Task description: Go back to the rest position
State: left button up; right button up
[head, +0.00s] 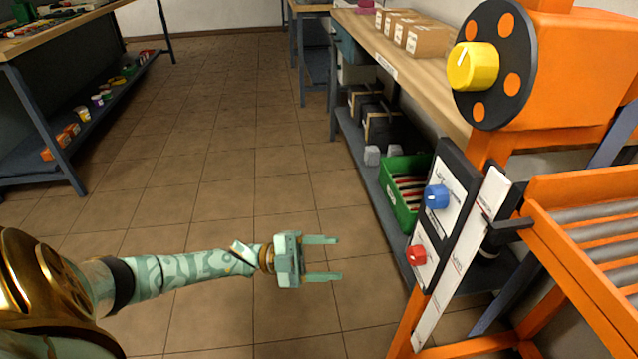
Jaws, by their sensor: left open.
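My left gripper (322,258) reaches in from the left on its pale green patterned arm and points to the right over the tiled floor. Its two fingers are apart with nothing between them. It is to the left of the control panel (440,205) with the blue knob (437,196) and the red knob (416,255), and does not touch it. My right gripper does not show.
An orange machine with a yellow knob (473,66) and an orange roller frame (560,240) stand at the right. A wooden bench (400,70) with cardboard boxes (428,40) runs behind them, a green crate (402,208) on its lower shelf. A blue-legged table (45,125) is at upper left. The middle floor (225,130) is clear.

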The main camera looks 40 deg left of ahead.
pick_arm(q)
jog(key=shift+s+a+f, duration=0.15)
jog(key=shift+s+a, duration=0.25)
jog(key=shift+a, duration=0.15)
